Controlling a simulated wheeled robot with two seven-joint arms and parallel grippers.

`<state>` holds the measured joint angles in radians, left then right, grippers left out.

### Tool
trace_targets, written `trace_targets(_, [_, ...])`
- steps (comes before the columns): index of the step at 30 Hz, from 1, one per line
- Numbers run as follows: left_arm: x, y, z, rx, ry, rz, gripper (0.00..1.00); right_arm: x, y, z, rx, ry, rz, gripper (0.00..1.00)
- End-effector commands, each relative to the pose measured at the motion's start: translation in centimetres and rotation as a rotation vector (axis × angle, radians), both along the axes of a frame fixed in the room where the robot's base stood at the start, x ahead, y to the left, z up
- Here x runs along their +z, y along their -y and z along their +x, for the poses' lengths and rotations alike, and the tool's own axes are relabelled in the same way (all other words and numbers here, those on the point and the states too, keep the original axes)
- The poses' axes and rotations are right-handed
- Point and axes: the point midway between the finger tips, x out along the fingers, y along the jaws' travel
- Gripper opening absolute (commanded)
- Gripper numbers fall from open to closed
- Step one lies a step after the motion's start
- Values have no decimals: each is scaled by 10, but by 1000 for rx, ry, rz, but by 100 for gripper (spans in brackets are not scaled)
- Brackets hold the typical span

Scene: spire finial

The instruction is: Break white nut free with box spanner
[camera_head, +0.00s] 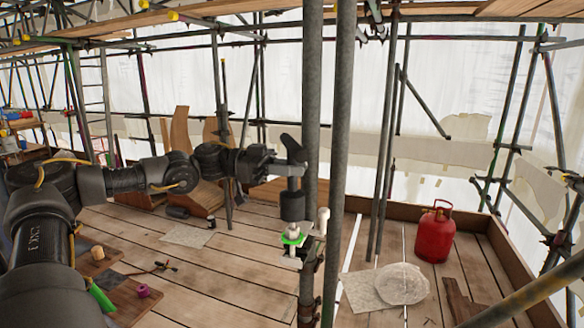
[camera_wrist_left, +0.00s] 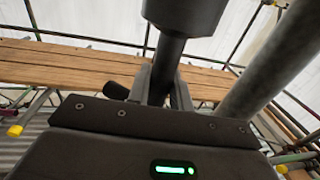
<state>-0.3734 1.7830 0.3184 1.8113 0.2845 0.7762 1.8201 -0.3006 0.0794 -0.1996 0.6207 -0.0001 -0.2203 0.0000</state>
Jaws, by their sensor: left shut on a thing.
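My left gripper (camera_head: 286,170) is shut on the box spanner, a dark tool with a cross handle on top and a wide socket (camera_head: 292,206) pointing down. In the left wrist view the gripper (camera_wrist_left: 163,88) has the spanner's shaft (camera_wrist_left: 167,62) between its fingers. The white nut (camera_head: 293,229) sits below the socket on a fitting with a bright green ring (camera_head: 293,238). The socket appears just above the nut, with a small gap in the picture. The spanner looks upright. My right gripper is not in view.
Grey scaffold poles (camera_head: 339,150) stand close to the right of the spanner. A white capped post (camera_head: 323,220) is beside the nut. A red gas bottle (camera_head: 435,233) stands on the plank deck at right. A purple ring (camera_head: 143,290) lies on a board at lower left.

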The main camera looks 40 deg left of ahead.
Motion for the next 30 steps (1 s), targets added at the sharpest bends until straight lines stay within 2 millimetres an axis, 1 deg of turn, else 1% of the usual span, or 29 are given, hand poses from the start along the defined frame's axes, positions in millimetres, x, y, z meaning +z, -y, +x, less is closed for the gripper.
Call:
trace_targets(3, [-7, 0, 0, 0, 3, 0, 0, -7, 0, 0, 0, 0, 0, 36])
trace_targets(30, [-51, 0, 0, 0, 2, 0, 0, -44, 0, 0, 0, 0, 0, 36])
